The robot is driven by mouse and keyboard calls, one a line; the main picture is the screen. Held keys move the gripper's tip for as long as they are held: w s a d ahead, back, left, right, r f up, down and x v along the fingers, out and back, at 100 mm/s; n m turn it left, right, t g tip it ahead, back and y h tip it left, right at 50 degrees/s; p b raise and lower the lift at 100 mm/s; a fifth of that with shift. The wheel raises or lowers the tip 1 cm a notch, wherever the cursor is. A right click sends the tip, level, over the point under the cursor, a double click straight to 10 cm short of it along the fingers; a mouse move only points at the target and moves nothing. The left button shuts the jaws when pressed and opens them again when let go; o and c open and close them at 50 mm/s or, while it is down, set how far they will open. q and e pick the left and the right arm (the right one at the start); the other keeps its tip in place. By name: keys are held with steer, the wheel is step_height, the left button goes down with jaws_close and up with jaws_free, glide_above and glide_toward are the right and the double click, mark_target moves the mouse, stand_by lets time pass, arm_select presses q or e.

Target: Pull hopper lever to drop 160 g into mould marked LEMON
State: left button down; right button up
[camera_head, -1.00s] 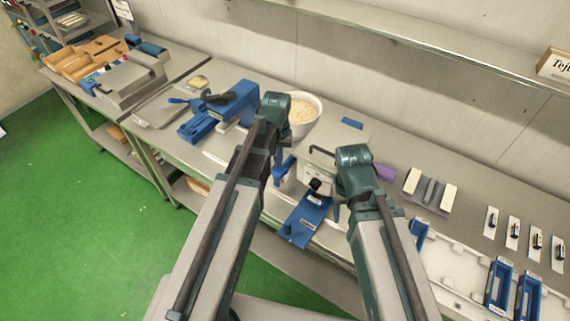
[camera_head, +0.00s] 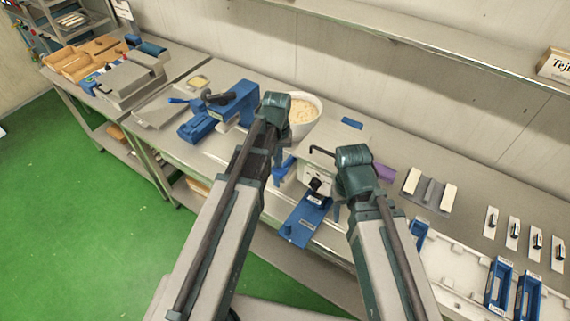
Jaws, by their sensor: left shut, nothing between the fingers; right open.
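A white dispenser unit (camera_head: 315,172) with a black knob (camera_head: 317,185) stands between my arms. A thin dark bent rod (camera_head: 322,151), perhaps the lever, rises behind it. A blue mould-like tray (camera_head: 303,226) with a small white label lies in front of it; I cannot read the label. My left gripper (camera_head: 279,165) is shut and empty, left of the dispenser, its fingers mostly hidden by the arm. My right gripper (camera_head: 338,212) is open, pointing down just right of the blue tray. I cannot tell whether either touches anything.
A white bowl of pale pieces (camera_head: 304,115) stands behind my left arm. A blue machine (camera_head: 232,103) is left of it. Blue moulds (camera_head: 500,283) sit on a light tray at the right. A shelf (camera_head: 420,42) overhangs the bench.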

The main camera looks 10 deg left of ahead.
mark_target(278, 169)
arm_select(q)
steer(key=shift+f, duration=0.1)
steer(key=shift+f+b, duration=2.9)
steer(key=shift+b, duration=0.15)
steer(key=shift+f, duration=0.2)
steer(key=shift+r, duration=0.1)
step_height(278, 169, up, 10)
steer(key=p, duration=1)
